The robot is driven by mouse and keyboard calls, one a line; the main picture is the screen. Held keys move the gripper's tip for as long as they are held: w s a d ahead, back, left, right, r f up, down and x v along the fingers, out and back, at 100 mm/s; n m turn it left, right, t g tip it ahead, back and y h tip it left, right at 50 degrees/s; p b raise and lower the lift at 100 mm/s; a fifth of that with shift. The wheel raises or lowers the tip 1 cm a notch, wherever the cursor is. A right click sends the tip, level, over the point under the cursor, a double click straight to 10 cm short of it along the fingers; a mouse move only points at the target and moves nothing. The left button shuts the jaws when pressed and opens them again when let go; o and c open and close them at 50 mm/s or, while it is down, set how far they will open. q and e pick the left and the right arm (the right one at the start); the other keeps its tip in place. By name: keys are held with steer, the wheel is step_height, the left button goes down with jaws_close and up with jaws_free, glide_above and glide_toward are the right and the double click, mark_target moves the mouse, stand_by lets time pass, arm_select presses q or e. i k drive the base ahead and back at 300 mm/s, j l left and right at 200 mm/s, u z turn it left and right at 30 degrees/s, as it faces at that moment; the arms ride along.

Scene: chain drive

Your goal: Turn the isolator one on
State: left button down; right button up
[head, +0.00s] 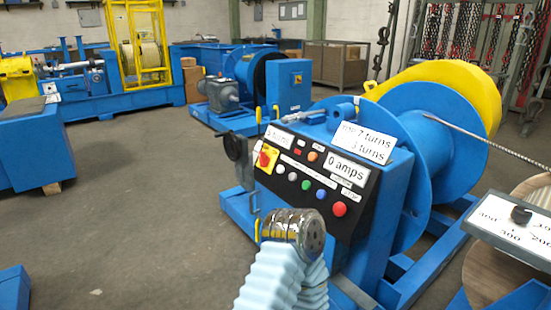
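The blue winch machine (385,235) stands right of centre with a sloped black control panel (318,185). A red rotary switch on a yellow plate (265,158) sits at the panel's left end and looks like an isolator. Its marking and exact position are too small to read. A ribbed pale-blue sleeve with a round metal end (293,228) rises from the bottom middle, below the panel and apart from the switch. I see no gripper fingers on it.
A black round part on a grey lever (236,150) stands at the panel's left. A wooden reel (490,275) stands at right. The floor at left (130,220) is clear.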

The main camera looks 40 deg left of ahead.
mark_target(264, 160)
steer(key=u, duration=1.5)
steer(key=i, duration=0.1)
